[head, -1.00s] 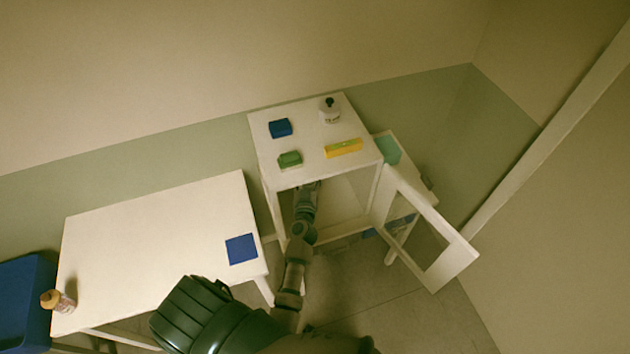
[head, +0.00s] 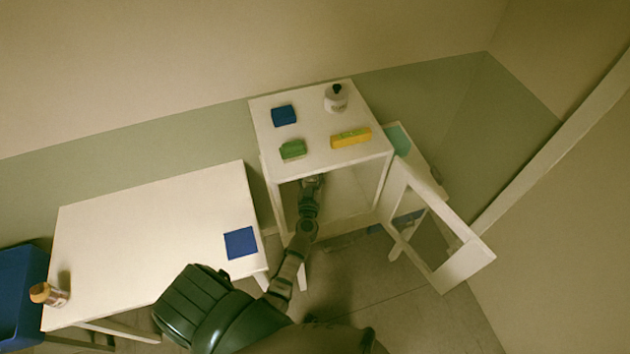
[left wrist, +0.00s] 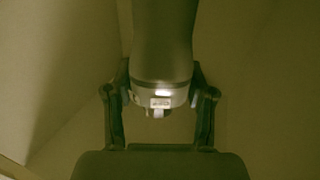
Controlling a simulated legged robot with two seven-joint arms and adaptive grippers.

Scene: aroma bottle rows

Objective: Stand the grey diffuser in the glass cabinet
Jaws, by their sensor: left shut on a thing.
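The white cabinet (head: 318,125) stands at the centre of the head view, its door (head: 462,265) swung open to the right. My left gripper (head: 312,183) reaches in through the open front, below the top panel. In the left wrist view it is shut on the grey diffuser (left wrist: 162,50), with a finger on each side of its lower end. The diffuser has a pale label and a bright spot near that end. It is hidden in the head view, so I cannot tell whether it touches the cabinet floor. My right gripper is not in view.
On the cabinet top are a blue block (head: 284,116), a green block (head: 292,149), a yellow block (head: 351,138) and a white bottle (head: 336,99). A blue bin (head: 22,295) stands far left.

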